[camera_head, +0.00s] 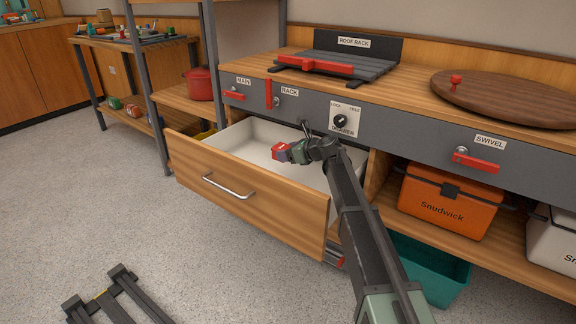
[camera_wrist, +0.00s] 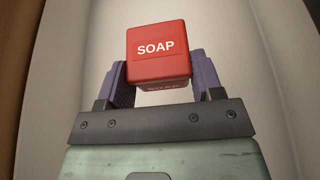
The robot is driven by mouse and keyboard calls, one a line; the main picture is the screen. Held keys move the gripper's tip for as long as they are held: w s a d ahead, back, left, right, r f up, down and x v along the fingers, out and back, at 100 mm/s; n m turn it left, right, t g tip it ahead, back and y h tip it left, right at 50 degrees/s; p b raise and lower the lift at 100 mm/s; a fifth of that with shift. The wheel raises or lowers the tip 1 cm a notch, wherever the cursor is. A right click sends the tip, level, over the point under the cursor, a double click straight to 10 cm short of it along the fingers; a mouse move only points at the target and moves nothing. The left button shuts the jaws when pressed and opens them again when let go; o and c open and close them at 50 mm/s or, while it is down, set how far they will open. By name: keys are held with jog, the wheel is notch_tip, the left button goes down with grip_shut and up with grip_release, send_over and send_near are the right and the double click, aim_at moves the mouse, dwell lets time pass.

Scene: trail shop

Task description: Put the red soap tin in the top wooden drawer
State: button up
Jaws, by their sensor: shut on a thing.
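The red soap tin (camera_wrist: 157,48), marked SOAP in white, is between the two purple fingers of my gripper (camera_wrist: 158,80) in the wrist view. My gripper (camera_head: 283,153) is shut on it. In the head view the red tin (camera_head: 280,151) shows at the gripper's tip, over the open wooden drawer (camera_head: 240,193). The drawer has a wooden front, a metal bar handle and a white inside. In the wrist view the pale drawer inside (camera_wrist: 245,50) lies behind the tin. I cannot tell how high the tin is above the drawer floor.
A grey panel above the drawer carries a DRAWER knob (camera_head: 341,121) and red levers. An orange Snudwick box (camera_head: 444,203) and a teal bin (camera_head: 432,268) are at the right. A red pot (camera_head: 200,84) stands on a shelf at the left.

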jog(key=shift+f+b, duration=2.2)
jog(key=shift+f, duration=0.1)
jog(key=o, duration=1)
jog(key=shift+c, duration=0.2)
jog(key=shift+r, duration=0.15)
jog(key=r+p+v, duration=0.1)
jog(key=p+v, duration=0.3)
jog(key=v, duration=0.4)
jog(key=shift+a, duration=0.2)
